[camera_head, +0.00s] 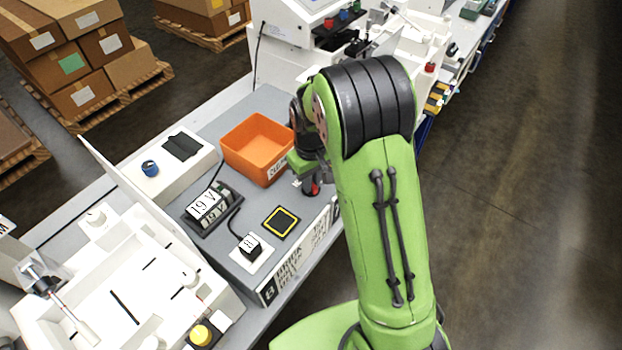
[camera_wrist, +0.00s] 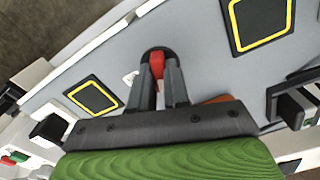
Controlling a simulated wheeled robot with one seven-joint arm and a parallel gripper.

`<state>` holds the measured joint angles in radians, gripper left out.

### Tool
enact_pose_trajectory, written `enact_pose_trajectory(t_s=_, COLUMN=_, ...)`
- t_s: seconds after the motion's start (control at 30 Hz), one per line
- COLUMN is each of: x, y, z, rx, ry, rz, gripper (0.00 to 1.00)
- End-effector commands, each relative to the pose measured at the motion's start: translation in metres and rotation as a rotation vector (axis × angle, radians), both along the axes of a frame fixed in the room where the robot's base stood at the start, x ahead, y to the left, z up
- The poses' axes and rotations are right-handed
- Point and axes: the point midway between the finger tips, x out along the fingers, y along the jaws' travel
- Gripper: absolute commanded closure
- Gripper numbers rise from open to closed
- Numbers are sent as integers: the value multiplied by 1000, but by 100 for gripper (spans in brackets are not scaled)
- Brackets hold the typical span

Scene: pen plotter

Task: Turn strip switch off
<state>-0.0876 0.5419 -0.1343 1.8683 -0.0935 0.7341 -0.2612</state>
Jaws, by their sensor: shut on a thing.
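A small red switch lever (camera_wrist: 157,64) stands on a dark round base (camera_wrist: 153,52) on the grey bench top. In the wrist view, the dark fingers of my gripper (camera_wrist: 161,70) are closed around the red lever, one on each side. In the head view, my gripper (camera_head: 312,184) points down at the bench's right edge, to the right of the orange bin, and a bit of red (camera_head: 315,189) shows at its tips. My arm and fingers hide part of the lever and base. I cannot tell the switch's on or off position.
An orange bin (camera_head: 245,140) stands close behind and left of my gripper. White machines (camera_head: 125,285) stand at both ends. The aisle floor (camera_head: 520,200) is clear.

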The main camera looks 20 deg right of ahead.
Motion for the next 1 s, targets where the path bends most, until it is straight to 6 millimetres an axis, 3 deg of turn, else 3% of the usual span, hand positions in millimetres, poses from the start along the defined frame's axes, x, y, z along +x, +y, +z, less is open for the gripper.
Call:
enact_pose_trajectory(t_s=0.4, x=1, y=0, z=1, rx=-1, ry=-4, rz=269, gripper=100)
enact_pose_trajectory(t_s=1.0, x=1, y=0, z=1, rx=0, ry=-5, rz=351, gripper=100)
